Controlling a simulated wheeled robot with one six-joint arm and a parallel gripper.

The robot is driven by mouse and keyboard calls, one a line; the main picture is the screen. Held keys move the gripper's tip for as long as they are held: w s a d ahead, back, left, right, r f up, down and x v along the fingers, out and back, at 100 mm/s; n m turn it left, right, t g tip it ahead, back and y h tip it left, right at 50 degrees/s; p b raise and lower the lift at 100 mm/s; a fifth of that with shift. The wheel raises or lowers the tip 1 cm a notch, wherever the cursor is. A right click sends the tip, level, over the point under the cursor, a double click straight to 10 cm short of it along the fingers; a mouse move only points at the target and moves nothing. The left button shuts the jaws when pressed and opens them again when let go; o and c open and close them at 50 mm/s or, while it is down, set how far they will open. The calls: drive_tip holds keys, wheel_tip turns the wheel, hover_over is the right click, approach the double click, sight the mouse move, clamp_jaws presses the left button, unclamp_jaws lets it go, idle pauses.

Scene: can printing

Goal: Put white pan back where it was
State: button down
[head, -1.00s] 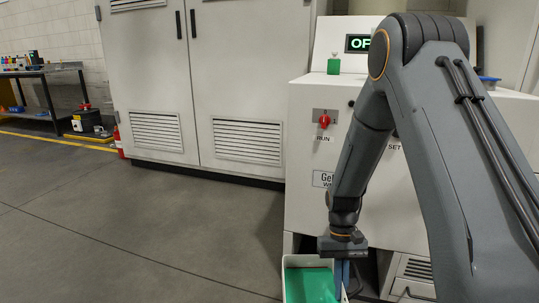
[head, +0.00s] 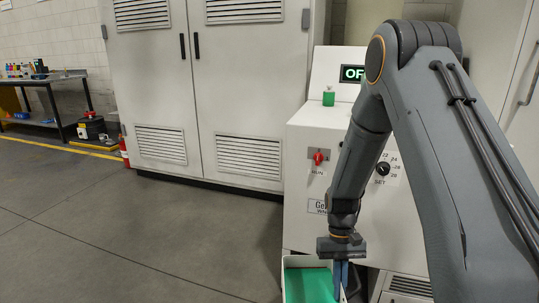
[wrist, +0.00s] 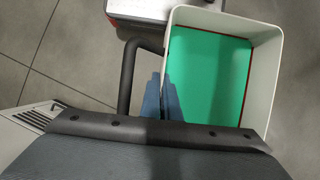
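The white pan (head: 286,275) is a boxy open tray at the bottom of the head view, filled with a flat green layer (head: 309,284). In the wrist view the pan (wrist: 264,75) lies to the right, and its green content (wrist: 208,75) appears level. My gripper (head: 341,277) is at the pan's right side in the head view. In the wrist view my blue-grey fingers (wrist: 162,98) are at the pan's left wall, closed on it. The exact contact is partly hidden.
Tall cabinets (head: 240,100) are behind. Open floor (head: 130,225) lies left. A dark curved bar (wrist: 127,80) runs beside my fingers.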

drive_tip(key=s+r+p, duration=0.1)
drive_tip(key=r+p, duration=0.3)
drive_tip(key=s+r+p, duration=0.1)
drive_tip(key=r+p, duration=0.3)
drive_tip(key=s+r+p, duration=0.1)
drive_tip(key=r+p, duration=0.3)
drive_tip(key=shift+s+r+p, duration=0.2)
drive_tip(key=shift+s+p, duration=0.2)
drive_tip(key=shift+a, duration=0.1)
idle(0.6)
